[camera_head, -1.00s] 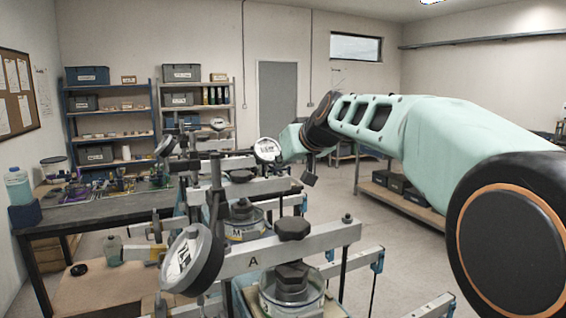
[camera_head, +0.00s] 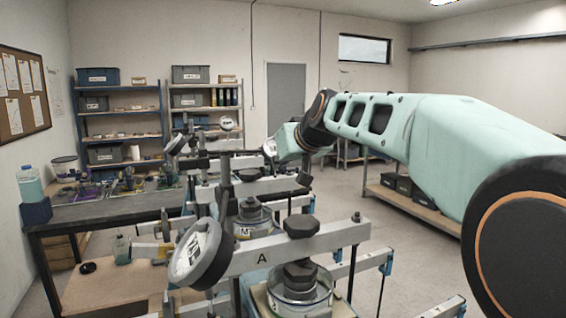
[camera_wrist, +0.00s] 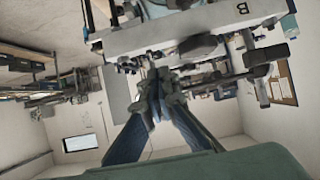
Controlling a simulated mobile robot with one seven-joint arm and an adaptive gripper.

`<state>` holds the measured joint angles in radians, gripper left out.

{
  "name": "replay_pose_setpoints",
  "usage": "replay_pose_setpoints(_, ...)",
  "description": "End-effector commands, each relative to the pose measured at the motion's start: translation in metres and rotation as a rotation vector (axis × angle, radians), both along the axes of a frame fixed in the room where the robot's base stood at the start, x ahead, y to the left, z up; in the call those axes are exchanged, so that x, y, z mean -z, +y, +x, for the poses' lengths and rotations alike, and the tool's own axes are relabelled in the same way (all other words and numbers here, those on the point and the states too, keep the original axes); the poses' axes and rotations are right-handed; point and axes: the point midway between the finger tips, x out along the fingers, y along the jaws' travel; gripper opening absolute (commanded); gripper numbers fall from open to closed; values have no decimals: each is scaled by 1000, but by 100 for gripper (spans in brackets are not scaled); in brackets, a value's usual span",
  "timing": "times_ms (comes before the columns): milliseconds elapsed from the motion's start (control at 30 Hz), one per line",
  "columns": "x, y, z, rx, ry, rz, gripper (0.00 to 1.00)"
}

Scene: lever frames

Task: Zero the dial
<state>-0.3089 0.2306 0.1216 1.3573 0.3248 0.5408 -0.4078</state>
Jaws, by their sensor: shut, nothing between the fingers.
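Several dial gauges sit on lever frames. The nearest dial (camera_head: 198,253) is round and white-faced with a dark rim, tilted at the left end of the beam marked A (camera_head: 285,249). My gripper (camera_wrist: 157,88) is shut and empty in the wrist view. The beam marked B (camera_wrist: 205,24) crosses above it there, seen upside down. Contact with the frame's parts cannot be told. In the head view my fingers cannot be made out.
Weights (camera_head: 301,272) and posts crowd the lever frames. A dark workbench (camera_head: 100,216) with bottles and small parts stands at the left. Shelves (camera_head: 121,113) line the back wall. Open floor (camera_head: 350,199) lies to the right of the frames.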

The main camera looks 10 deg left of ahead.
Motion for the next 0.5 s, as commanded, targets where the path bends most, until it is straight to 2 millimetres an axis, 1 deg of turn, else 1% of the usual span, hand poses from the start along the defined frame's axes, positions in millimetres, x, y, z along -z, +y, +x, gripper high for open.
replay_pose_setpoints(33,-5,1,0,0,-10,5,0)
replay_pose_setpoints(400,3,-1,-5,1,-7,2,0)
replay_pose_setpoints(500,1,-3,-7,1,-7,2,0)
